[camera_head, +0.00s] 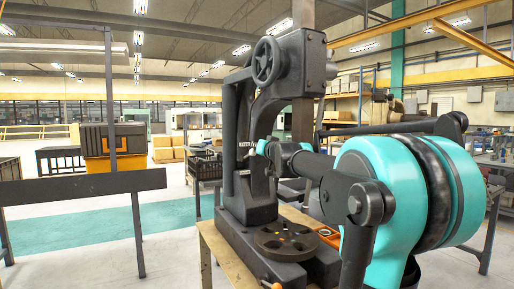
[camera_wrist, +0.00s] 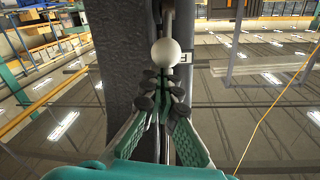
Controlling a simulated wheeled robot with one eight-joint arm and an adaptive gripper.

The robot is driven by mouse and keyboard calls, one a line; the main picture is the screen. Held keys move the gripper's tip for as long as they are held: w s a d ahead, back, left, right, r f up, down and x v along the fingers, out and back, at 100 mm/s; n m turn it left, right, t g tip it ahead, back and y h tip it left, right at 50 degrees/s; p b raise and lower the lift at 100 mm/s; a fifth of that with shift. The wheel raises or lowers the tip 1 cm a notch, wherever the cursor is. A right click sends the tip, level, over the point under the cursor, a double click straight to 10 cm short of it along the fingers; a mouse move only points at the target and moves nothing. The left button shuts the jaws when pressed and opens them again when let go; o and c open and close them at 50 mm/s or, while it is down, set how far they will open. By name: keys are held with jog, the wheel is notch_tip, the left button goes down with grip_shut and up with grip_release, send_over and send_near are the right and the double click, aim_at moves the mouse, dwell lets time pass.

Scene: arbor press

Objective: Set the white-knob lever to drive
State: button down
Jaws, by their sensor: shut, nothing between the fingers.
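In the wrist view, the white knob (camera_wrist: 166,52) is a round ball just beyond my fingertips, in front of the dark press column (camera_wrist: 122,50). A thin grey rod (camera_wrist: 169,18) shows on the far side of the knob. My gripper (camera_wrist: 160,88) is shut and empty, its black-padded fingertips pointing at the knob. I cannot tell whether they touch it. A small pale plate with a dark mark (camera_wrist: 185,58) is right beside the knob.
The press's handwheel (camera_head: 267,62) is high on its frame, and a round slotted plate (camera_head: 286,242) sits on its base. The press stands on a wooden bench (camera_head: 218,250). A dark rail (camera_head: 70,188) stands at left, with open floor between.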

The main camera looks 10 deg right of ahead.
jog(key=shift+s+f, duration=0.1)
jog(key=shift+f, duration=0.05)
notch_tip(320, 180, down, 11)
jog(key=s, duration=0.1)
jog(key=shift+s+d+r, duration=0.2)
jog(key=shift+s, duration=0.15)
dwell(0.7)
jog(key=shift+w, duration=0.1)
dwell(0.4)
